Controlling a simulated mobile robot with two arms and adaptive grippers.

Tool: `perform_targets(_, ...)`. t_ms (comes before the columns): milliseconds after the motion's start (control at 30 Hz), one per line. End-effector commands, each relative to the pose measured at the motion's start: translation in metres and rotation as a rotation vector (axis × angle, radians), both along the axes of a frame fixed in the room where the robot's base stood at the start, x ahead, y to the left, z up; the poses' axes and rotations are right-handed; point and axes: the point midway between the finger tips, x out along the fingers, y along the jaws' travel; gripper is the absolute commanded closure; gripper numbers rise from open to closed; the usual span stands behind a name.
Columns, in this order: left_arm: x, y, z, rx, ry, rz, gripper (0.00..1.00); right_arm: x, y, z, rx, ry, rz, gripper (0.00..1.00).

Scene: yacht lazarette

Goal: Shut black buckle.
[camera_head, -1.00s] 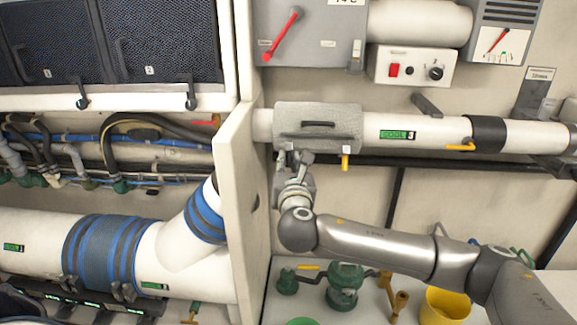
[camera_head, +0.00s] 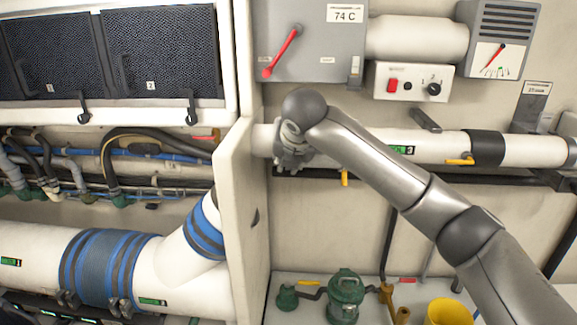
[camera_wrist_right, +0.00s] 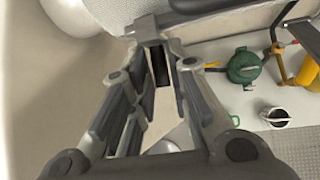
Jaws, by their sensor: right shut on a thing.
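The grey jacket on the white pipe (camera_head: 440,148) is almost wholly hidden behind my right arm in the head view. A yellow buckle (camera_head: 344,178) hangs below the pipe. My right gripper (camera_head: 287,162) is at the left end of this stretch, against the pipe and close to the white partition. In the right wrist view my right gripper (camera_wrist_right: 152,42) has its fingertips together on a small part, which I take to be the black buckle; its shape is hidden by the fingers. A grey surface with a dark piece (camera_wrist_right: 200,5) lies just beyond. My left gripper is not in view.
A white partition (camera_head: 243,210) stands close left of the gripper. A grey cabinet with a red lever (camera_head: 282,52) and a switch box (camera_head: 412,82) are above. A green pump (camera_head: 345,292) and yellow bucket (camera_head: 450,312) stand below.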

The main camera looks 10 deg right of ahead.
Motion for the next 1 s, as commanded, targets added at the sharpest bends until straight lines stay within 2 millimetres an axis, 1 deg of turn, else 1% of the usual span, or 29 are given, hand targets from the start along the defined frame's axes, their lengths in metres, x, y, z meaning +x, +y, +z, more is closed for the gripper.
perform_targets(33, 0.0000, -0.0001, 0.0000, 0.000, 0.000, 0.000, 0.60, 0.0023, -0.0008, 0.0033, 0.009, 0.023, -0.003, 1.00)
perform_targets(200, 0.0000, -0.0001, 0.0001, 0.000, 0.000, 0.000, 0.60, 0.0054, -0.0020, 0.0055, 0.028, 0.092, -0.004, 1.00)
perform_targets(400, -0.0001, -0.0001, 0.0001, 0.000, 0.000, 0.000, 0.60, 0.0075, -0.0030, 0.0066, 0.040, 0.134, -0.003, 1.00)
perform_targets(867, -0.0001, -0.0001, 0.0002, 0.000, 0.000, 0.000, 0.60, 0.0083, -0.0035, 0.0074, 0.043, 0.144, -0.004, 1.00)
perform_targets(900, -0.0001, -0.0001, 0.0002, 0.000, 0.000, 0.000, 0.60, 0.0083, -0.0035, 0.0074, 0.043, 0.144, -0.004, 0.82)
perform_targets(1000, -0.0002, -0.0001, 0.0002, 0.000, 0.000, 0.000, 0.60, 0.0082, -0.0035, 0.0072, 0.043, 0.144, -0.004, 0.69)
